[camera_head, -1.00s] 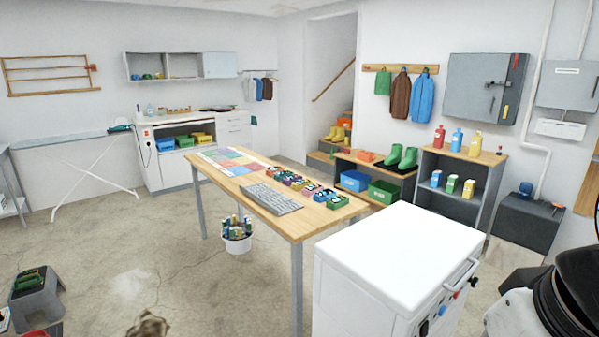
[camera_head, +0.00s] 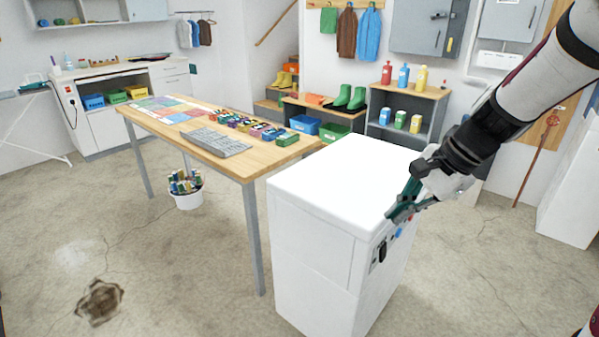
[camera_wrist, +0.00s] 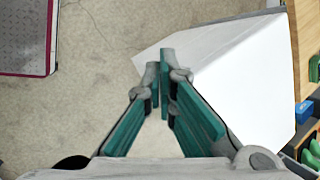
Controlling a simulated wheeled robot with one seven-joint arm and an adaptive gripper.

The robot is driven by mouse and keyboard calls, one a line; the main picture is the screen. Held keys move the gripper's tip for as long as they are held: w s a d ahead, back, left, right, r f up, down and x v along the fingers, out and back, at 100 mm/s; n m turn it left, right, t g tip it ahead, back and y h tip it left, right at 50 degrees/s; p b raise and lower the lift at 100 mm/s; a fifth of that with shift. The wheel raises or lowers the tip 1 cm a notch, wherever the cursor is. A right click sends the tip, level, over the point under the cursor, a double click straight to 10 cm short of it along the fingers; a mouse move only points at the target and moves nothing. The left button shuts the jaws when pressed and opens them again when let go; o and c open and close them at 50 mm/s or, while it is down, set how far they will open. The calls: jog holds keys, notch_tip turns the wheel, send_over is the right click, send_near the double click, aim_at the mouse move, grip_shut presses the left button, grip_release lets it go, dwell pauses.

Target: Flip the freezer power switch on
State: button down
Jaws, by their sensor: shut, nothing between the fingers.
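The white chest freezer (camera_head: 345,180) stands at the end of the wooden table. In the wrist view my gripper (camera_wrist: 165,62) points down past the white freezer (camera_wrist: 240,85); the switch does not show there. I cannot tell whether the switch is on or off.
A shelf with bottles (camera_head: 432,93) stands behind. The floor right of the freezer is clear. A dark hole-like patch (camera_head: 100,300) marks the floor at left.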

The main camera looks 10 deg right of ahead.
aim_at(383, 252)
jog(key=w+d+f+m+t+b, duration=0.1)
jog(key=w+d+f+m+b, duration=0.3)
jog(key=d+f+m, duration=0.5)
jog(key=w+d+f+m+t+b, duration=0.1)
jog(key=w+d+f+m+b, duration=0.25)
jog(key=d+f, duration=0.95)
jog(key=a+r+b+x, duration=0.1)
jog(key=x, duration=0.7)
jog(key=w+a+r+b+x, duration=0.1)
jog(key=a+x, duration=0.1)
jog(key=x, duration=0.6)
jog(key=shift+b, duration=0.3)
jog(key=shift+a+f+m, duration=0.1)
jog(key=shift+m, duration=0.15)
jog(key=t+y+b, duration=0.1)
jog(key=b, duration=0.1)
jog(key=f+t+y+b, duration=0.1)
jog(key=b, duration=0.2)
jog(key=shift+w+a+f+b, duration=0.1)
jog(key=shift+w+a+b, duration=0.2)
jog(key=shift+w+a, duration=0.05)
jog(key=shift+w+a, duration=0.1)
jog(key=shift+a, duration=0.05)
